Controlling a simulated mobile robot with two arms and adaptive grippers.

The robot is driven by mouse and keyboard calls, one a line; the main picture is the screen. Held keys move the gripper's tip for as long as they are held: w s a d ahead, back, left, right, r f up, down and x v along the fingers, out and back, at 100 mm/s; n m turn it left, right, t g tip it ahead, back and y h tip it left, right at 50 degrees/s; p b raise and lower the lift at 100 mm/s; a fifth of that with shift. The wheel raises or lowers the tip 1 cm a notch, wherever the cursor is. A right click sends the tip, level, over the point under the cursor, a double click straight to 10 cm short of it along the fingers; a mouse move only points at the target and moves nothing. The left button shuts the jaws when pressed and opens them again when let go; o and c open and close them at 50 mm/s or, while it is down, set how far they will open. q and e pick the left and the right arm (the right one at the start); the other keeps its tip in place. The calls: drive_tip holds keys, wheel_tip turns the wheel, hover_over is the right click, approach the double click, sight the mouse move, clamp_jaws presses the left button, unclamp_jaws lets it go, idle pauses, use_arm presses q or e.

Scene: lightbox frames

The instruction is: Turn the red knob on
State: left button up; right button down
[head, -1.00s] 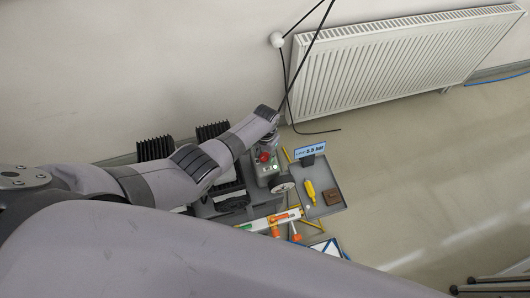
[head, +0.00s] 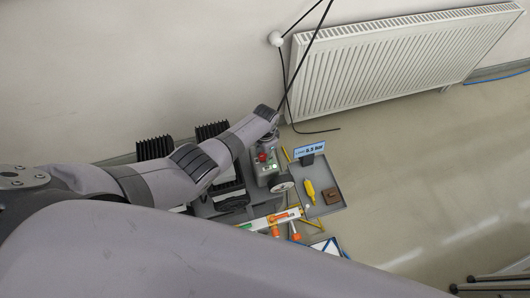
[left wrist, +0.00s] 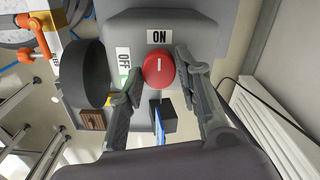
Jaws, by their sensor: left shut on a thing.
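The red knob (left wrist: 158,71) sits on a grey box (left wrist: 203,22) in the left wrist view. Its white line points up toward the ON label (left wrist: 159,37); the OFF label (left wrist: 124,61) is at its left. My left gripper (left wrist: 159,64) has a finger on either side of the knob and is shut on it. In the head view the red knob (head: 262,157) shows small on the box, with a green light (head: 272,166) beside it; the left fingers are hidden behind my arm there. My right gripper is not in view.
A grey tray (head: 333,181) holds a yellow tool (head: 310,190) and a brown block (head: 331,195). A small display (head: 309,149) stands at its back. A round dark part (left wrist: 86,74) juts from the box. A white radiator (head: 400,55) is on the wall.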

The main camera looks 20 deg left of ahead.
use_arm(q)
drive_tip(key=o, duration=1.1)
drive_tip(key=shift+o, duration=0.2)
drive_tip(key=shift+r, duration=0.15)
wheel_tip(320, 180, up, 12)
idle(0.5)
